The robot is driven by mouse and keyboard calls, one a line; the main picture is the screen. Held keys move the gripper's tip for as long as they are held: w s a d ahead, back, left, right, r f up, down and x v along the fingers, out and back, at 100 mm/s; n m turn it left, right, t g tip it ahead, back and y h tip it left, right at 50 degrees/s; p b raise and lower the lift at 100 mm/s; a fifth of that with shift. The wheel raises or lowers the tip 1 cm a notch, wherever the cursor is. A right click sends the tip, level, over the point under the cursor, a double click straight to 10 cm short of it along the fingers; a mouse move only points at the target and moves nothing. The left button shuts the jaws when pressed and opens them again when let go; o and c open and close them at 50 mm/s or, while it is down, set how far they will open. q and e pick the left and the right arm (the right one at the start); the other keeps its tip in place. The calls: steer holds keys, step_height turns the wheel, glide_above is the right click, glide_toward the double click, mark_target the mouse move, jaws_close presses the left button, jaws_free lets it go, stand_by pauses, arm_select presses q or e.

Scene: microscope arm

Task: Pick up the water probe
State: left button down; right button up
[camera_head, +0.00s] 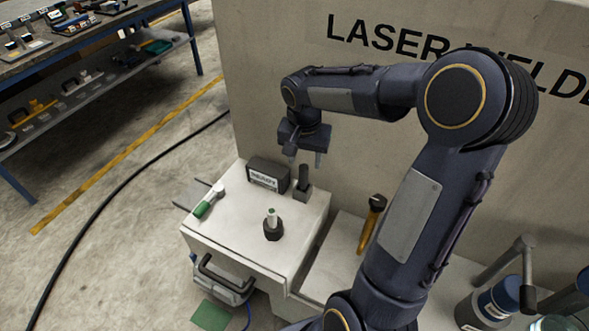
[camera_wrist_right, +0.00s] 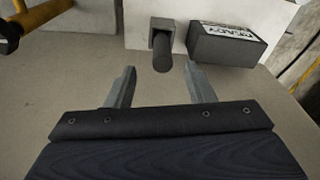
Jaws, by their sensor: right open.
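I cannot tell for sure which item is the water probe. A green and white tube (camera_head: 208,202) lies on the white cabinet top near its left edge. Another small white and green piece (camera_head: 272,215) stands upright in a dark round holder (camera_head: 273,232). A dark cylinder (camera_head: 304,178) rises from a grey block at the cabinet's back; it also shows in the right wrist view (camera_wrist_right: 163,60). My right gripper (camera_head: 304,161) is open and empty, pointing down above the back of the cabinet. In its wrist view the fingers (camera_wrist_right: 160,86) are apart with nothing between them. My left gripper is out of view.
A dark box with a "READY" label (camera_head: 268,175) stands left of the dark cylinder. A wall marked "LASER WELDER" (camera_head: 350,140) is close behind my right arm. A yellow-handled tool (camera_head: 371,222) is on the lower surface to the right. Bare cabinet top (camera_head: 235,237) surrounds the holder.

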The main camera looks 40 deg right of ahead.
mark_target(304, 174)
steer(key=f, duration=0.5)
steer(key=w+f, duration=0.1)
steer(key=f, duration=0.1)
steer(key=shift+d+f+p, duration=0.3)
steer(key=shift+d+p, duration=0.05)
jaws_close()
